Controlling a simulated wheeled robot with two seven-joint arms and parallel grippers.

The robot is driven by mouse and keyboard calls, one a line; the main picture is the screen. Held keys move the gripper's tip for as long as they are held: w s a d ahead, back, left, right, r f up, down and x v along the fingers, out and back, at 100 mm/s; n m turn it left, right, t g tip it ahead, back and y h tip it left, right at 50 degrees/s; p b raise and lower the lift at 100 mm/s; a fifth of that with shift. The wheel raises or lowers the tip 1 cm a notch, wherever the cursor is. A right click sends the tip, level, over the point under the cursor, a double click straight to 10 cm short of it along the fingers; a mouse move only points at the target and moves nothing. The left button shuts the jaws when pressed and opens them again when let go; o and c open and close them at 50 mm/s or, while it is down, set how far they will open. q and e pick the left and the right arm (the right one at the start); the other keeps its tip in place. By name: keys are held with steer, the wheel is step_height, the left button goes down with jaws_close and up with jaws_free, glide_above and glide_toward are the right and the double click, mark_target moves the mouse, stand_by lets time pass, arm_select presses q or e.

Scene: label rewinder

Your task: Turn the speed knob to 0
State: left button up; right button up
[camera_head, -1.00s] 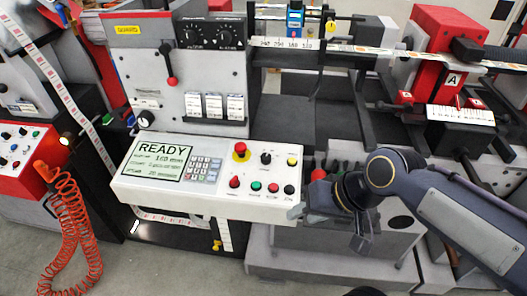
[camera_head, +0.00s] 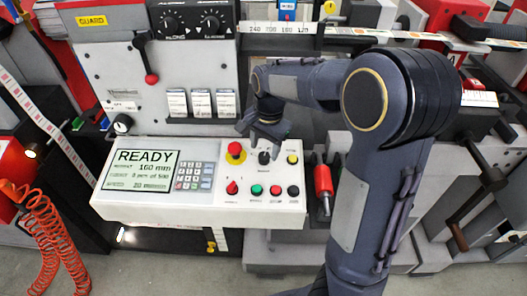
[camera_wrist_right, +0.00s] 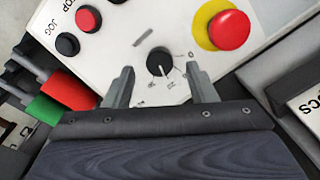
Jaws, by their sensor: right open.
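The speed knob (camera_head: 264,158) is a small black round knob on the sloping white control panel (camera_head: 150,210), between the red mushroom button on yellow and a yellow button. In the right wrist view the knob (camera_wrist_right: 160,63) has a pale pointer line aimed toward the gripper side, away from the 0 mark (camera_wrist_right: 191,54) at its right. My right gripper (camera_head: 263,138) is just above the knob. In the wrist view its fingers (camera_wrist_right: 162,84) are apart, one to each side of the knob, with nothing between them gripped. My left gripper is not in view.
The emergency-stop button (camera_head: 236,152) is close left of the knob. Several coloured buttons (camera_head: 274,190) line the panel below it. The display (camera_head: 142,170) reads READY. A red-handled item (camera_head: 323,185) stands right of the panel. A grey machine wall (camera_head: 180,70) rises behind.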

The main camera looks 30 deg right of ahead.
mark_target(264, 158)
steer(key=shift+f, duration=1.3)
steer(key=c, duration=1)
steer(key=shift+o, duration=0.2)
